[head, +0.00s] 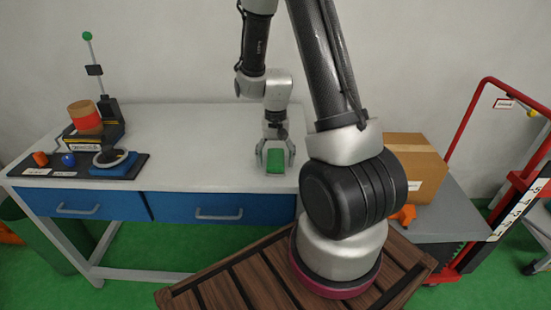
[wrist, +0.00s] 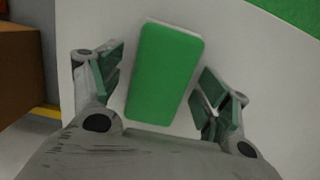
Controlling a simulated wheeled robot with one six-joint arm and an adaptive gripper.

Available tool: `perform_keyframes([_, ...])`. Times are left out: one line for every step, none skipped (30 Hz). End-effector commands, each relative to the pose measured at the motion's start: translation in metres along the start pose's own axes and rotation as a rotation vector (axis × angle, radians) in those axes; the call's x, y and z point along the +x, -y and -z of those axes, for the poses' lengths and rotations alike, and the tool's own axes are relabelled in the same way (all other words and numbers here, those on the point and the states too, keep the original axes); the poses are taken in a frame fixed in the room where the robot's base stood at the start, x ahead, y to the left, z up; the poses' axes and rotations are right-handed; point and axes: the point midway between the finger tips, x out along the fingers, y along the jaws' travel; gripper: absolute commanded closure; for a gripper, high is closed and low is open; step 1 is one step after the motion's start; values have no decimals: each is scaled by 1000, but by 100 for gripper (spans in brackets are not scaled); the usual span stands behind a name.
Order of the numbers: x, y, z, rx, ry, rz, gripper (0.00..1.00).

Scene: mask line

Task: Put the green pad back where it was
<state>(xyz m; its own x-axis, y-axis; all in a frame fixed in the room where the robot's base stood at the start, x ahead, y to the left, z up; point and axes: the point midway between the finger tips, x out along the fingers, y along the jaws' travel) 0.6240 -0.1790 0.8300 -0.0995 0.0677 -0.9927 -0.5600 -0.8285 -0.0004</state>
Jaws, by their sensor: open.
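The green pad (head: 276,161) lies on the white table top (head: 190,160), towards its right end. In the wrist view the green pad (wrist: 165,75) is a rounded rectangle, slightly tilted, between the two fingers. My gripper (head: 275,158) is open and points down over the pad. In the wrist view my gripper (wrist: 160,90) has a gap on each side of the pad, and neither finger appears to touch it. The gripper's height above the table is hard to tell.
A cardboard box (head: 415,165) and a red trolley (head: 468,120) stand right. The table's middle is clear.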

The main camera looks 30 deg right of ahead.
Motion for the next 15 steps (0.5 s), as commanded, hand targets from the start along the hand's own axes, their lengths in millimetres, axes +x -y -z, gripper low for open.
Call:
perform_keyframes([0, 0, 0, 0, 0, 0, 24])
perform_keyframes([0, 0, 0, 0, 0, 0, 24])
perform_keyframes([0, 0, 0, 0, 0, 0, 24])
perform_keyframes([-1, 0, 0, 0, 0, 0, 24])
perform_keyframes([-3, 0, 0, 0, -1, 0, 24])
perform_keyframes([-6, 0, 0, 0, -1, 1, 24])
perform_keyframes([-9, 0, 0, 0, -2, 1, 24])
perform_keyframes([-13, 0, 0, 0, -3, 2, 24])
perform_keyframes([-20, 1, 1, 1, -4, 3, 24])
perform_keyframes([-26, 1, 1, 1, -5, 3, 24])
perform_keyframes([-33, 1, 1, 1, -5, 3, 24])
perform_keyframes([-42, 1, 1, 1, -6, 3, 24])
perform_keyframes([-50, 1, 2, 0, -7, 4, 24])
perform_keyframes([-57, 0, 1, 0, -6, 3, 24])
perform_keyframes([-66, 0, 1, 0, -6, 3, 24])
